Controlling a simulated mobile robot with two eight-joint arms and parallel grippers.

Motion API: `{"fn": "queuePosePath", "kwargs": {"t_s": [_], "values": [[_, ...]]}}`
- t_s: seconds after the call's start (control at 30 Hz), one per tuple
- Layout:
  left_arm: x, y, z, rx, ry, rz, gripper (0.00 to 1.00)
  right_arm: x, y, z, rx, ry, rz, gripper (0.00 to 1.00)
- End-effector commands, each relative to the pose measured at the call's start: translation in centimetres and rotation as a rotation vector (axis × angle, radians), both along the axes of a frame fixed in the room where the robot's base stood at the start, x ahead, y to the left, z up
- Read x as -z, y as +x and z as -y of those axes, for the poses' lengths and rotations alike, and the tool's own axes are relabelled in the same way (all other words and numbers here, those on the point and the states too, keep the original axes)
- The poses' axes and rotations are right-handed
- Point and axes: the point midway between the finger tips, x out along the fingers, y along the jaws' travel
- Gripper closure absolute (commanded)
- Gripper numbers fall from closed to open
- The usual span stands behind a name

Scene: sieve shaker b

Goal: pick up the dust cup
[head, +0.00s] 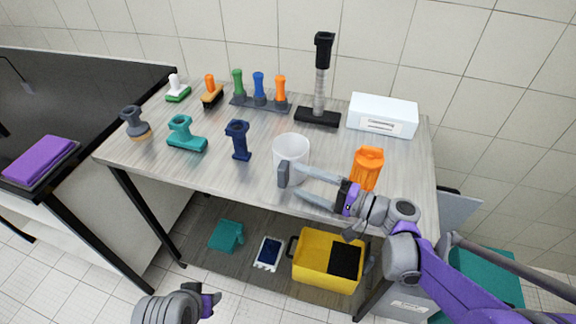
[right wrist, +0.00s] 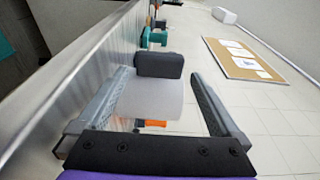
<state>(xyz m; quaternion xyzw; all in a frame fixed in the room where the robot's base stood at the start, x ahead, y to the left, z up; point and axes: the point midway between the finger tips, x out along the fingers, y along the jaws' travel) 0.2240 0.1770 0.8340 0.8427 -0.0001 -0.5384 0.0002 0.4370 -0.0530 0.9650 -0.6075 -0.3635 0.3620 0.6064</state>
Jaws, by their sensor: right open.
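The dust cup, which I take to be the white cup (head: 291,150) with a grey handle (head: 284,174), stands upright near the front edge of the table. My right gripper (head: 302,184) is open at the cup's front right side, with its fingers close to the handle. In the right wrist view, the pale cup (right wrist: 150,100) and dark grey handle (right wrist: 160,65) appear between the two spread fingers (right wrist: 150,85). I cannot tell whether either finger touches the cup. Of my left arm only a wrist part shows at the bottom of the head view; its fingers are out of sight.
An orange holder (head: 368,168) stands close to the right gripper. A navy tool (head: 238,140) and teal tool (head: 186,134) stand left of the cup. Behind are a black-topped post (head: 320,80) and white box (head: 383,114). A yellow bin (head: 318,266) sits on the lower shelf.

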Motion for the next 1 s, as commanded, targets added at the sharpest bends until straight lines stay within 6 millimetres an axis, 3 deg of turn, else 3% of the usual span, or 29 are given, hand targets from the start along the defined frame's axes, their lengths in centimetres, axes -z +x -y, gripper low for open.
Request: {"fn": "queuePosePath", "kwargs": {"t_s": [0.43,0.73,1.0], "values": [[-0.2,0.0,0.0,0.000,0.000,0.001,0.50,-0.1,2.4,-4.7,-0.001,0.000,-0.001,0.00],[-0.2,0.0,0.0,0.000,0.000,0.001,0.50,0.0,2.7,-5.2,0.001,0.000,-0.001,0.00],[-0.2,0.0,0.0,0.000,0.000,0.001,0.50,-0.1,2.7,-5.1,0.001,0.000,-0.001,0.47]]}}
